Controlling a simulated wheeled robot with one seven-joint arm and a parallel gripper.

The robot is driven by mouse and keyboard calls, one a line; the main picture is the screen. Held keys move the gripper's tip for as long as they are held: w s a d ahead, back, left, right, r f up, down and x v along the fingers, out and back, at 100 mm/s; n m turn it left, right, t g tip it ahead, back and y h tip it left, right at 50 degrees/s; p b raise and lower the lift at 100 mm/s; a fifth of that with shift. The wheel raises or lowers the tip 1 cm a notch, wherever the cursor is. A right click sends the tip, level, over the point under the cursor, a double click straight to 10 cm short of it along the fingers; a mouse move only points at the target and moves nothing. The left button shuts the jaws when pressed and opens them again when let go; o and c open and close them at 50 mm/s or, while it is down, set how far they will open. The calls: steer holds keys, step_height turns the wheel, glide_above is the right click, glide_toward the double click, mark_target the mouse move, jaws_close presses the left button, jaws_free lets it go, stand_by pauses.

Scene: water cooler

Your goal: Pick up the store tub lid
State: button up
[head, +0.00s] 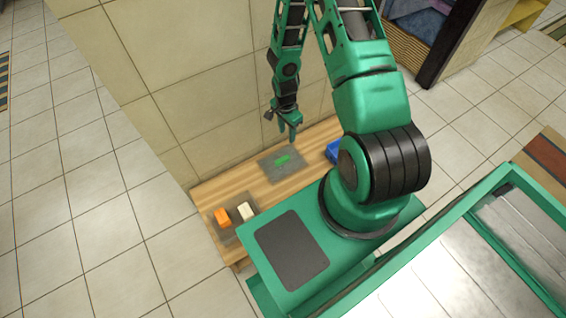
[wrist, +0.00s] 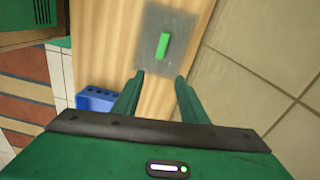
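A flat grey square (head: 268,170) with a green bar (head: 283,160) in its middle lies on the wooden bench; it looks like the lid with its handle, though I cannot be sure. In the wrist view the grey square (wrist: 153,22) and the green bar (wrist: 163,45) show ahead of the fingertips. My gripper (head: 288,137) hangs above the bench, fingers pointing down, near the far side of the square. In the wrist view my gripper (wrist: 160,76) is open with nothing between its fingers.
An orange block (head: 222,217) and a white block (head: 246,211) sit on another grey piece at the bench's left end. A blue block with holes (wrist: 97,99) lies to the right, partly hidden by my arm in the head view. A tiled wall (head: 190,90) borders the bench (head: 215,185).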

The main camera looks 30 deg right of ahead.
steer(key=m, duration=0.1)
glide_above(282, 159)
step_height(282, 159, down, 6)
steer(key=shift+y, duration=0.3)
steer(key=f, duration=0.3)
steer(key=s+f, duration=0.1)
steer(key=f, duration=0.1)
steer(key=shift+a+f, duration=0.2)
steer(key=shift+f, duration=0.1)
steer(key=shift+w+d+f, duration=0.1)
steer(key=shift+w+f, duration=0.05)
steer(key=shift+f, duration=0.7)
steer(key=shift+w+d+f, duration=0.1)
steer(key=shift+w+f, duration=0.05)
steer(key=shift+f, duration=0.75)
steer(key=shift+w+f, duration=0.15)
steer(key=shift+f, duration=0.7)
jaws_close()
